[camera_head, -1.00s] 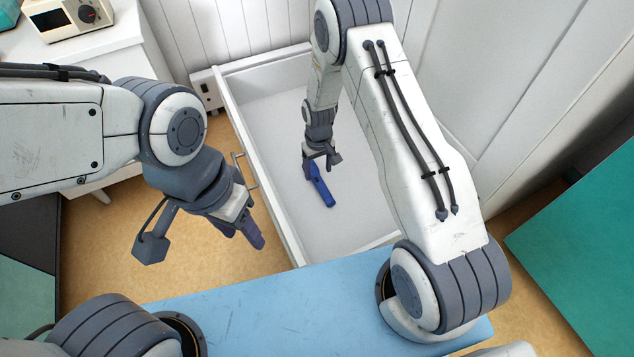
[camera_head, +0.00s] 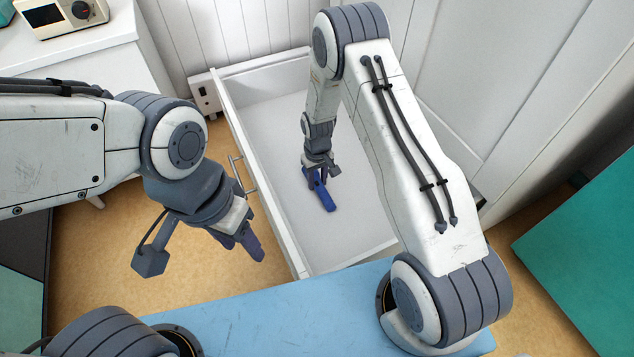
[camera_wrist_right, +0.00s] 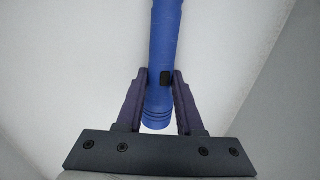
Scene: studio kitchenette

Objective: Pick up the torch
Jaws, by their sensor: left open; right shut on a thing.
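The torch (camera_head: 325,197) is blue and lies in the white open drawer (camera_head: 270,125) in the head view. In the right wrist view the torch (camera_wrist_right: 165,45) runs up out of the top edge, with a black switch on its side. My right gripper (camera_head: 314,178) reaches down into the drawer. In the right wrist view its two fingers (camera_wrist_right: 160,95) are shut on the torch body near one end, one on each side. Whether the torch still touches the drawer floor I cannot tell. My left gripper (camera_head: 247,245) is open and empty, outside the drawer on its left.
The drawer's walls surround my right gripper, and a metal handle (camera_head: 241,172) is on its left face. A white cabinet with a beige appliance (camera_head: 62,15) stands at the upper left. A teal panel (camera_head: 580,225) is at the right. The rest of the drawer floor is bare.

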